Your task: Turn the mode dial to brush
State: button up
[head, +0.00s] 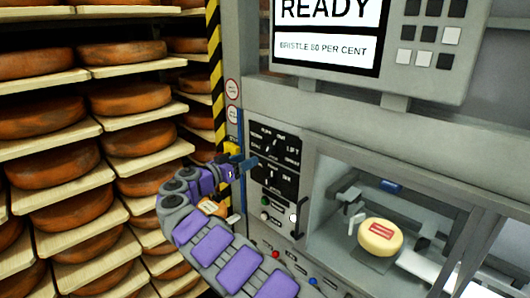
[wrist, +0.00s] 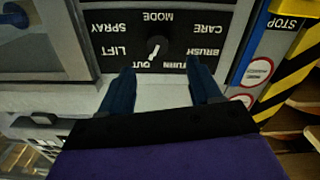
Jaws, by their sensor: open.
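The mode dial (wrist: 155,47) is on a black panel, upside down in the wrist view, under the word MODE. SPRAY, LIFT, OUT, TURN, BRUSH and CARE ring it. Its pale pointer seems to lean toward OUT; the BRUSH label (wrist: 203,52) is on the right in this view. My gripper (wrist: 160,68) is open, with dark blue fingers spread either side below the dial and nothing between them. I cannot tell whether they touch the panel. In the head view, my gripper (head: 248,163) is at the left edge of the black panel (head: 287,163).
Shelves of cheese wheels (head: 120,95) fill the left, beside a striped post (head: 215,75). A screen (head: 325,30) reading READY hangs above. A bay on the right holds a pale cheese wheel (head: 380,237).

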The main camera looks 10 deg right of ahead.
aim_at(267, 151)
jog(key=x, duration=1)
jog(key=shift+r, duration=0.1)
jog(key=shift+c, duration=0.4)
jog(key=shift+s, duration=0.15)
jog(key=c, duration=0.9)
jog(key=shift+c, duration=0.2)
